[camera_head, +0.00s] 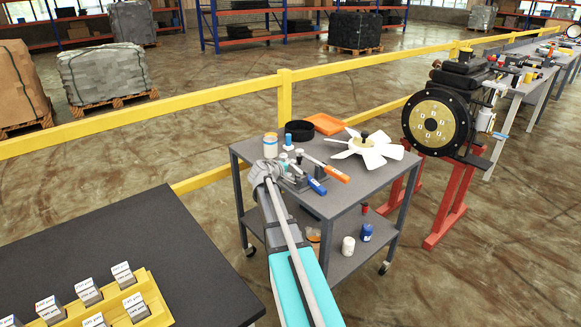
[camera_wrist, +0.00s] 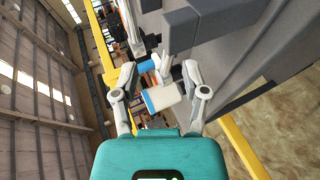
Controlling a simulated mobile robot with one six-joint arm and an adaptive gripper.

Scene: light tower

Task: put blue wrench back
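A blue-handled wrench (camera_head: 316,186) lies among small grey fixtures on top of the grey cart, next to an orange-handled one (camera_head: 336,174). My gripper (camera_head: 262,172) is at the cart's left edge, left of the blue handle; its fingers are hard to make out in the head view. In the wrist view my gripper (camera_wrist: 160,80) has its fingers spread wide. A white piece with a blue edge (camera_wrist: 163,97) shows between them, with gaps on both sides; I cannot tell its depth. Another small blue part (camera_wrist: 147,66) shows behind it. The blue wrench is not clearly identifiable there.
A white-and-blue can (camera_head: 271,145), a black bowl (camera_head: 300,130), an orange tray (camera_head: 325,123) and a white fan (camera_head: 366,148) crowd the cart top. An engine on a red stand (camera_head: 437,120) is at right, a dark table (camera_head: 130,235) at left. A yellow rail (camera_head: 285,95) runs behind.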

